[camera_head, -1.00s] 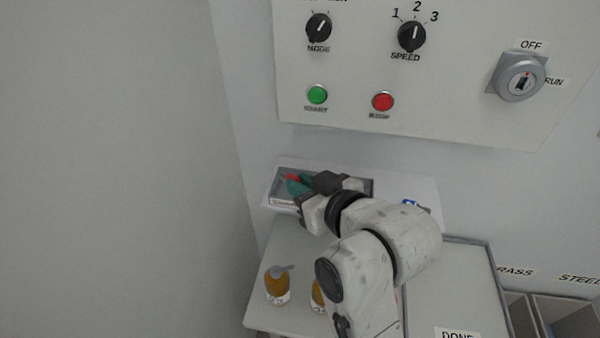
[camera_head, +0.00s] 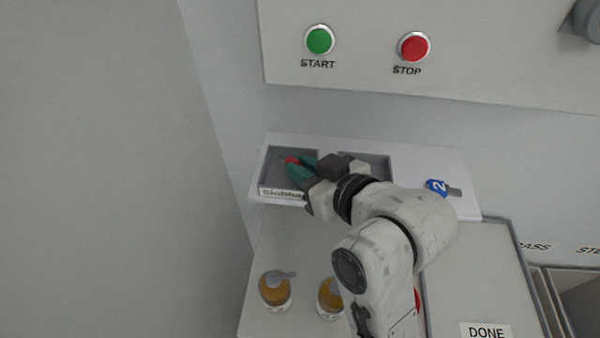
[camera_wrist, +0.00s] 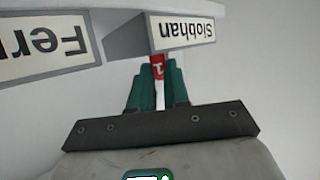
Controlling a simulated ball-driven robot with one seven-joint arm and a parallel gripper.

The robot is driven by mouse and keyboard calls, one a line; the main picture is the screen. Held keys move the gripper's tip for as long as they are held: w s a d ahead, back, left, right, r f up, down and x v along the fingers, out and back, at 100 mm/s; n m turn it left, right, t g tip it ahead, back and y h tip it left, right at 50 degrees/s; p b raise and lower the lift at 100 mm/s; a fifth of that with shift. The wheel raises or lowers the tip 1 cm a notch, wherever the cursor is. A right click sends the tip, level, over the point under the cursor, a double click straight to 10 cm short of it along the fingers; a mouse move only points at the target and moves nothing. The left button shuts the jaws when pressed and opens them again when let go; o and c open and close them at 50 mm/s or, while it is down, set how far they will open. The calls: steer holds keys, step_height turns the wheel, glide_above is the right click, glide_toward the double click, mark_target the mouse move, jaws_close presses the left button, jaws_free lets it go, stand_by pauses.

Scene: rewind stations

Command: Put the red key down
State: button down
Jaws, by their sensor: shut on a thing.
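The red key (camera_head: 291,160) is between the teal fingertips of my gripper (camera_head: 302,168), at the grey tray labelled Siobhan (camera_head: 262,180). In the wrist view the key's red tag (camera_wrist: 158,70), marked 1, shows between the two fingers of my gripper (camera_wrist: 157,85), which is shut on it. The Siobhan label (camera_wrist: 183,30) shows upside down just beyond the tag. The key's far end is hidden there. Whether the key touches the tray floor I cannot tell.
A second grey tray (camera_head: 378,160) is partly behind my arm; a label starting "Fer" (camera_wrist: 45,50) shows in the wrist view. A blue tag marked 2 (camera_head: 437,187) lies right on the white ledge. The control panel hangs above.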

steer(key=shift+s+f, duration=0.1)
steer(key=shift+f, duration=0.55)
steer(key=shift+f+b, duration=0.5)
steer(key=shift+f, duration=0.35)
steer(key=c, duration=1.4)
jaws_free()
steer(key=shift+s+f, duration=0.1)
steer(key=shift+d+r+p, duration=0.1)
steer(key=shift+r+p, duration=0.2)
steer(key=shift+r, duration=0.4)
steer(key=shift+r+p+v, duration=0.15)
steer(key=shift+p+v, duration=1.85)
steer(key=shift+v, duration=1)
steer(key=shift+r+p+v, duration=0.15)
steer(key=shift+p+v, duration=1.8)
steer(key=shift+v, duration=1)
